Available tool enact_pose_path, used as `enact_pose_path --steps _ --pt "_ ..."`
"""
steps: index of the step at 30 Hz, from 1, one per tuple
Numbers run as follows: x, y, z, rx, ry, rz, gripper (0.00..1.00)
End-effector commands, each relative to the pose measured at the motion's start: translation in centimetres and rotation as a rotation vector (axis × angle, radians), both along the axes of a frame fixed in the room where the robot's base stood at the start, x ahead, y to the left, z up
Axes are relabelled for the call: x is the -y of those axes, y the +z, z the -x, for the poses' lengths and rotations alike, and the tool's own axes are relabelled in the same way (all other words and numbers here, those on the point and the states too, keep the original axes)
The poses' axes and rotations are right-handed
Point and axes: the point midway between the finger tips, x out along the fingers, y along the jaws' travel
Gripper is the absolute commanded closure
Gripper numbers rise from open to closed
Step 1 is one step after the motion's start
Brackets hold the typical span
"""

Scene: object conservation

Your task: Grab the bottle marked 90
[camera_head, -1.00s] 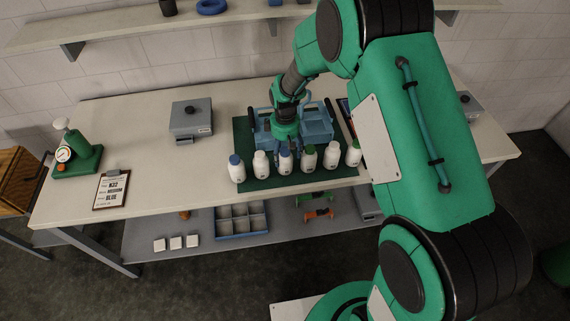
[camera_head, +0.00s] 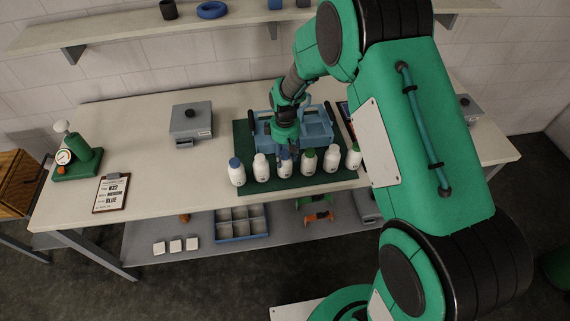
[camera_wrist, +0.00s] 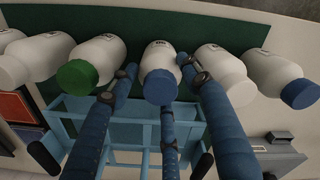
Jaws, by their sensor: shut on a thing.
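A row of white bottles with coloured caps stands along the front of a green mat (camera_head: 240,145). My gripper (camera_head: 285,150) reaches down to the third from the left, a blue-capped bottle (camera_head: 285,170). In the wrist view, the fingers of my gripper (camera_wrist: 155,72) are on both sides of this blue-capped bottle (camera_wrist: 158,58), shut on it; it appears upright on the mat. A green-capped bottle (camera_wrist: 100,55) and a white-capped bottle (camera_wrist: 222,62) flank it. Another blue-capped bottle (camera_head: 237,175) stands at the left end. The bottle markings are too small to read.
A light-blue crate (camera_head: 318,130) stands just behind the bottles. A grey box (camera_head: 190,120), a clipboard (camera_head: 112,192) and a green device with a gauge (camera_head: 78,160) are on the table to the left. The neighbouring bottles stand close to my fingers.

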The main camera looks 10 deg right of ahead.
Motion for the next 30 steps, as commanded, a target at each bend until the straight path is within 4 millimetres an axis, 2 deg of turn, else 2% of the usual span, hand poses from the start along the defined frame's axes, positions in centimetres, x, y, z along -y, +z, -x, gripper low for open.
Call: enact_pose_path --steps 8,16,30 --pt "0.0 0.7 0.0 0.001 0.000 0.000 0.93" --pt "0.0 3.8 -0.1 0.003 0.000 0.000 0.93" --pt "1.0 4.3 8.0 0.000 0.000 0.000 0.93"
